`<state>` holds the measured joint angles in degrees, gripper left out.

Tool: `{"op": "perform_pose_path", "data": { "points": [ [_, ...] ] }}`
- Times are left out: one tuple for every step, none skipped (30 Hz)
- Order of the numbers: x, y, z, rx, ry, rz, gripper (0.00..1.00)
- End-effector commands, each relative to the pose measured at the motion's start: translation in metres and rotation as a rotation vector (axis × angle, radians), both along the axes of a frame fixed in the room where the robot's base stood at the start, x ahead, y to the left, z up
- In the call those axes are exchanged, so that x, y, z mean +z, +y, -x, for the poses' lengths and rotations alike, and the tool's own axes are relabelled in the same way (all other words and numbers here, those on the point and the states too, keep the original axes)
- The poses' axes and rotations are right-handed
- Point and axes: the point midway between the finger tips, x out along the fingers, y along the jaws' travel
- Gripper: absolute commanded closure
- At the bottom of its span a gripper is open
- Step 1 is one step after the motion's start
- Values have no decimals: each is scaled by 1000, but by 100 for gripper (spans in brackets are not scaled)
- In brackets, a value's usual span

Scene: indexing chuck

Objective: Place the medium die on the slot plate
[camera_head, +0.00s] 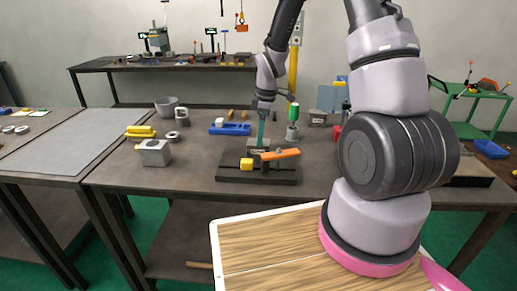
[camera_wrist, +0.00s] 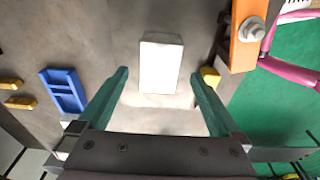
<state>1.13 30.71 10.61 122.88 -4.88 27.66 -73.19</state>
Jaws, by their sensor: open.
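My gripper (camera_head: 261,133) is open, its two green fingers pointing down over the table. In the wrist view, a pale rectangular block (camera_wrist: 160,68), possibly the medium die, lies between and just beyond the fingertips, with a gap on each side. In the head view it seems to be the grey block (camera_head: 257,143) under the fingers, partly hidden. A dark plate (camera_head: 235,178) there bears an orange clamp bar (camera_head: 281,154) and a yellow block (camera_head: 246,164). I cannot tell for sure whether this is the slot plate.
A blue tray (camera_head: 230,128) lies to the left.

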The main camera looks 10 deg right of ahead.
Motion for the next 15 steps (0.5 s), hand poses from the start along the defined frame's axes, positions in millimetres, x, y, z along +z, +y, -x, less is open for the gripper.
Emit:
{"op": "perform_pose_path", "data": {
  "points": [
    [-3, 0, 0, 0, 1, 0, 0],
    [-5, 1, 0, 0, 0, 0, 0],
    [-8, 1, 0, 0, 0, 0, 0],
    [-11, 2, 0, -1, 1, 1, 0],
    [-16, 2, 0, -1, 2, 0, 0],
    [-22, 3, -1, 0, 3, 1, 0],
    [-27, 4, -1, 0, 3, 1, 0],
    [-32, 5, -1, -1, 4, 1, 0],
    [-38, 6, -2, 0, 2, 0, 0],
    [-42, 6, -2, -1, 2, 0, 0],
    [-45, 6, -2, -1, 2, 0, 0],
    [-49, 7, -3, -2, 1, 1, 0],
    [-51, 7, -3, -2, 1, 1, 0],
    [-53, 7, -3, -2, 1, 1, 0],
    [-54, 7, -3, -2, 1, 1, 0]
  ]
}}
